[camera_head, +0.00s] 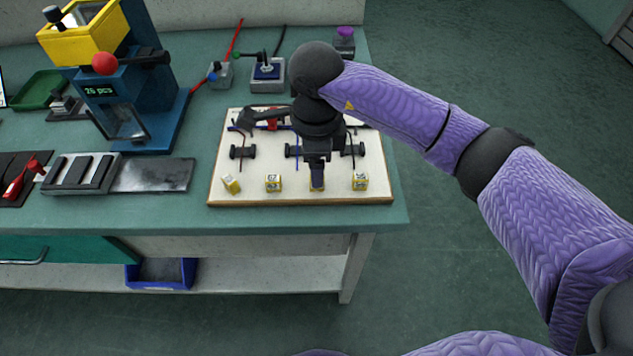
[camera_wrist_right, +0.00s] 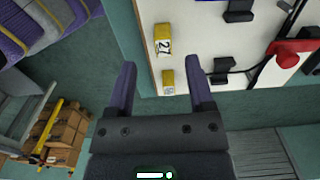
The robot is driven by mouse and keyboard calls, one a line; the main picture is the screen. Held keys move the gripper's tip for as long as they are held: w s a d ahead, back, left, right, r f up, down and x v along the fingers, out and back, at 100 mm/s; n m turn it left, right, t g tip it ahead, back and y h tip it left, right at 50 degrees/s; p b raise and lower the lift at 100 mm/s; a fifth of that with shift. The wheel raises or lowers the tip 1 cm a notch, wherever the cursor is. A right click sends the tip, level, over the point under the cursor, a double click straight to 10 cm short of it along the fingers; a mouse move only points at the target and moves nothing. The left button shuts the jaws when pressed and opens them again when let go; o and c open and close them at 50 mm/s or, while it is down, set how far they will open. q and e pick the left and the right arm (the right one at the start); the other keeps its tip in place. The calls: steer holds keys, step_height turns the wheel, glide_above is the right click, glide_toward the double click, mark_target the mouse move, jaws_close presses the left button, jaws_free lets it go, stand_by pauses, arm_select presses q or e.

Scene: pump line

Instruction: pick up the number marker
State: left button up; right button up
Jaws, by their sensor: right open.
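Several yellow number markers with white printed faces sit in a row along the front of a white board (camera_head: 300,196). From the left in the head view they are a tilted marker (camera_head: 231,184), a second marker (camera_head: 273,183), a third mostly hidden behind my right gripper, and a rightmost marker (camera_head: 360,181). My right gripper (camera_head: 317,183) points down over the third marker. In the right wrist view the open right gripper (camera_wrist_right: 160,68) has one yellow marker (camera_wrist_right: 168,82) between its fingers' lines, with no visible contact. Another marker reading 27 (camera_wrist_right: 162,39) lies beyond. My left gripper is out of view.
Black clips (camera_head: 243,151) and coloured wires fill the board behind the markers. A blue press (camera_head: 150,95) with a yellow top stands to the left, beside a grey metal plate (camera_head: 152,175). Small switch boxes (camera_head: 267,74) stand behind. The table's front edge is close to the board.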

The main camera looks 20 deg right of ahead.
steer(key=f+b, duration=0.1)
steer(key=f, duration=0.4)
steer(key=shift+w+d+b, duration=0.1)
steer(key=shift+w+b, duration=0.1)
steer(key=shift+b, duration=0.15)
steer(key=shift+c, duration=0.7)
steer(key=c, duration=0.5)
steer(key=shift+c, duration=1.1)
jaws_close()
